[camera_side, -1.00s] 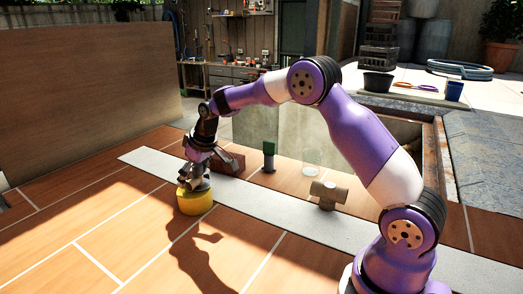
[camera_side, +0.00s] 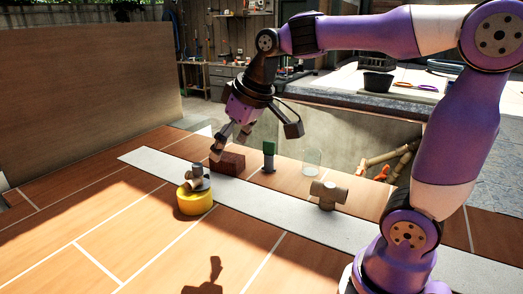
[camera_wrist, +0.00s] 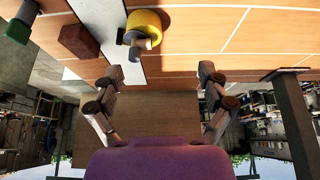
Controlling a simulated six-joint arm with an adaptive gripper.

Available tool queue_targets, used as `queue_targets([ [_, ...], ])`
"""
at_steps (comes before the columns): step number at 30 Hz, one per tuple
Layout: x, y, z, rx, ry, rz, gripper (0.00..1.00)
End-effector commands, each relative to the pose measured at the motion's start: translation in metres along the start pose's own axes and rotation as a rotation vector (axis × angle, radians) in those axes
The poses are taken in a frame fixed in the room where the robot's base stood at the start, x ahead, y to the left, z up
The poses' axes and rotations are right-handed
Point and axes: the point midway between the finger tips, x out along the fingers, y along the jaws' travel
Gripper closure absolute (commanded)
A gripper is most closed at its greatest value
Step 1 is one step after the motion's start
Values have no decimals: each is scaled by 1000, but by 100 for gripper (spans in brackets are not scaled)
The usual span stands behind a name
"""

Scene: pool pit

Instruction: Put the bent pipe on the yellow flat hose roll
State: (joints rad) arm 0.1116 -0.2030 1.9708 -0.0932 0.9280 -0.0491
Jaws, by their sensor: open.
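The bent pipe (camera_side: 197,180), grey with a tan end, sits on top of the yellow flat hose roll (camera_side: 194,204) in the side view. In the wrist view the bent pipe (camera_wrist: 133,38) rests against the yellow roll (camera_wrist: 149,20) near the top. My gripper (camera_side: 231,144) is open and empty, above and to the right of the pipe in the side view, apart from it. In the wrist view the two fingers of my gripper (camera_wrist: 158,75) stand wide apart with nothing between them.
A dark red brick (camera_side: 230,163) stands close under my gripper. A green-topped piece (camera_side: 269,154), a clear glass (camera_side: 312,160) and a tee pipe (camera_side: 328,194) stand farther right along the pale strip (camera_side: 270,206). The tiled floor at the front is clear.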

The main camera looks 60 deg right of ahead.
Motion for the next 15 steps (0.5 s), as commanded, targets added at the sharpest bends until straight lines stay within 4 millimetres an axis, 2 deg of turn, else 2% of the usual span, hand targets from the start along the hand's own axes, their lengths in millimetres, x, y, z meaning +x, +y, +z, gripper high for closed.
queue_targets([
  [1, -10, -7, 22, 0, 15, 1, 12],
  [3, -16, -14, 50, 7, 26, 3, 12],
  [6, -17, -19, 82, 14, 38, 6, 12],
  [10, -15, -21, 106, 21, 45, 8, 12],
  [15, -13, -22, 113, 24, 45, 8, 12],
])
